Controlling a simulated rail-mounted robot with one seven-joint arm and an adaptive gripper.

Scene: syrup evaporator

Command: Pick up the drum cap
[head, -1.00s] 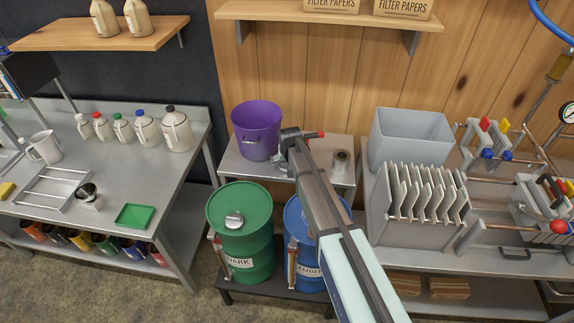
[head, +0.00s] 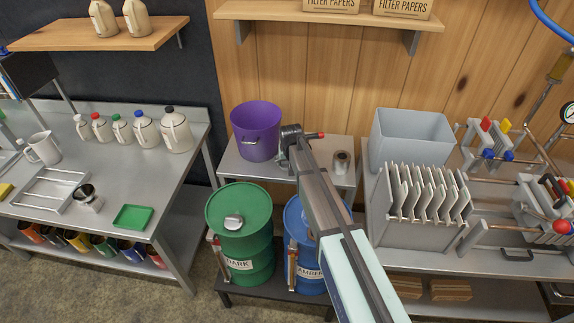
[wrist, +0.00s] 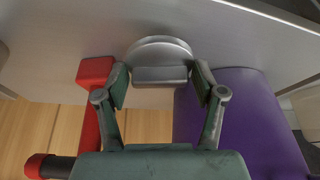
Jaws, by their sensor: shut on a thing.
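My gripper (wrist: 162,88) is shut on a round silver drum cap (wrist: 160,48), with one finger on each side of its block-shaped grip (wrist: 160,76). In the head view my gripper (head: 290,142) is over the steel stand (head: 255,170), just right of the purple bucket; my own arm hides the cap there. I cannot tell whether the cap touches the stand. Another silver cap (head: 233,221) sits on top of the green drum (head: 240,250) marked DARK.
The purple bucket (head: 256,130) is close beside my gripper. A red-ended object (wrist: 95,72) is close on its other side. A small metal cup (head: 341,162) stands on the stand. The blue drum (head: 295,225) is partly behind my arm.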

